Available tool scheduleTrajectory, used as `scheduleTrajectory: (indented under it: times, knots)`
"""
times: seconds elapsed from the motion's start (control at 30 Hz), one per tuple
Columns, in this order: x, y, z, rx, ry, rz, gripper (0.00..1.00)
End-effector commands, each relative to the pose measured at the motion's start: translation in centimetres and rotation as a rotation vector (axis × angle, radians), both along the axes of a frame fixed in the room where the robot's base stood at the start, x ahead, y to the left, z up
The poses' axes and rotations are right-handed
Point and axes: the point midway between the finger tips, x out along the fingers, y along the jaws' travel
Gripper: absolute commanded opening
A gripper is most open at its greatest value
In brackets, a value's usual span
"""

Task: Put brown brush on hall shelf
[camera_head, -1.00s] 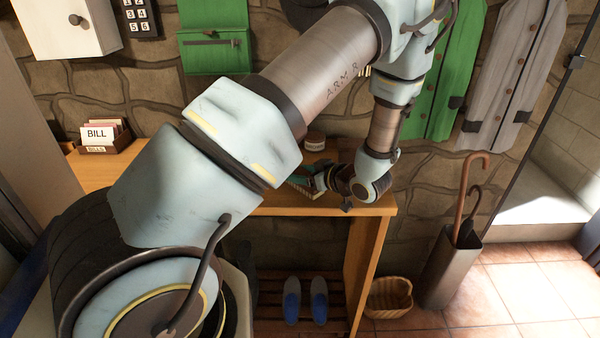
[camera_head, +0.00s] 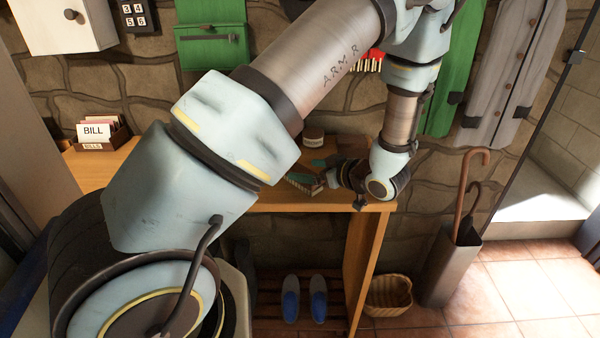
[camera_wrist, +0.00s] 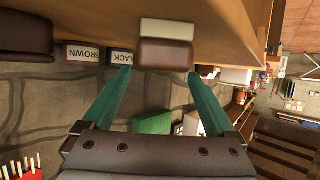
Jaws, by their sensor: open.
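A brush (camera_wrist: 165,53) with a brown back and a cream bristle side rests on the wooden hall shelf; its bare top shows in the head view (camera_head: 105,170). My gripper (camera_wrist: 160,73) has two green fingers spread apart. The fingertips are at either side of the brush's near edge in the wrist view; whether they touch it I cannot tell. In the head view my gripper (camera_head: 309,173) is low over the right part of the shelf top, and the brush is not clear there.
Boxes labelled BROWN (camera_wrist: 81,54) and BLACK (camera_wrist: 122,58) stand beside the brush. A round tin (camera_head: 313,135) stands behind my gripper, against the stone wall. A bill holder (camera_head: 103,135) is at the shelf's left. A basket (camera_head: 388,296) and umbrella stand (camera_head: 447,265) are on the floor.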

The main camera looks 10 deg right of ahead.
Motion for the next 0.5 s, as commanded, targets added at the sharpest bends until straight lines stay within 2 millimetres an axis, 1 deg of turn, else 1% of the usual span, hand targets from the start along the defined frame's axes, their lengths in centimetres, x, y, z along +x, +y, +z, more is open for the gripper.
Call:
scheduleTrajectory:
  times: [0.03, 0.1, 0.3, 0.5]
  knots:
    - [-0.9, -0.7, 0.1, -0.003, -0.001, -0.003, 0.92]
    - [-2.0, -1.5, 0.7, -0.004, 0.000, -0.003, 0.92]
    - [-4.7, -3.3, 2.1, -0.002, 0.001, -0.003, 0.92]
    - [-6.0, -4.0, 2.9, 0.001, 0.002, 0.001, 0.92]
